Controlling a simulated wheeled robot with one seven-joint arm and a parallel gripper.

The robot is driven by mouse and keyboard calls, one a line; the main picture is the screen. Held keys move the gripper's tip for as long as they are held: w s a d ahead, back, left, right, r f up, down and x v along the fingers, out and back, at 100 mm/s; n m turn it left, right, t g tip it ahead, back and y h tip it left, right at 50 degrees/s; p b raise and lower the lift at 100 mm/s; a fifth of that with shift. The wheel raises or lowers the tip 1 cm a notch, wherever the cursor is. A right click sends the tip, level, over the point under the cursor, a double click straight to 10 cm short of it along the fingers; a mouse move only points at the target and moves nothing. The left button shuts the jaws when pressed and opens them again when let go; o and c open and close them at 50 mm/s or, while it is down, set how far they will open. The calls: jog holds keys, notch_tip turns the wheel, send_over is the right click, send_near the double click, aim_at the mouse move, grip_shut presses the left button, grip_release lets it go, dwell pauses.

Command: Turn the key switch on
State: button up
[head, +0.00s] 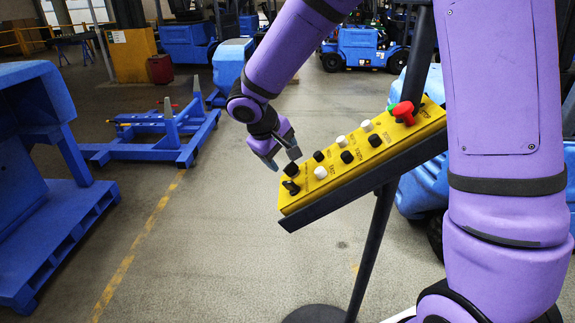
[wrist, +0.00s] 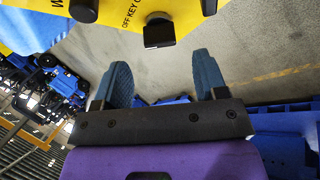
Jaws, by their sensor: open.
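The yellow control panel (head: 330,178) is mounted at a tilt on a dark backing plate. The key switch (head: 291,169) looks like the black knob at the panel's lower-left corner. In the wrist view, the key switch (wrist: 159,32) has a blocky black handle beside printed "OFF KEY" lettering. My gripper (head: 282,157) is open and empty just above and left of that corner. In the wrist view, my gripper (wrist: 161,62) has its two blue fingers apart, with the key switch ahead of the gap between them. The fingers do not appear to touch it.
Black and white knobs and a red emergency button (head: 403,110) sit along the panel. One black knob (head: 291,187) is close to the key switch. A dark post (head: 372,245) holds the panel. The floor left of it is open, with blue frames (head: 165,140) farther back.

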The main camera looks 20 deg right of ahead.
aim_at(288, 166)
jog(key=shift+x, duration=2.6)
jog(key=shift+c, duration=0.5)
jog(key=c, duration=0.8)
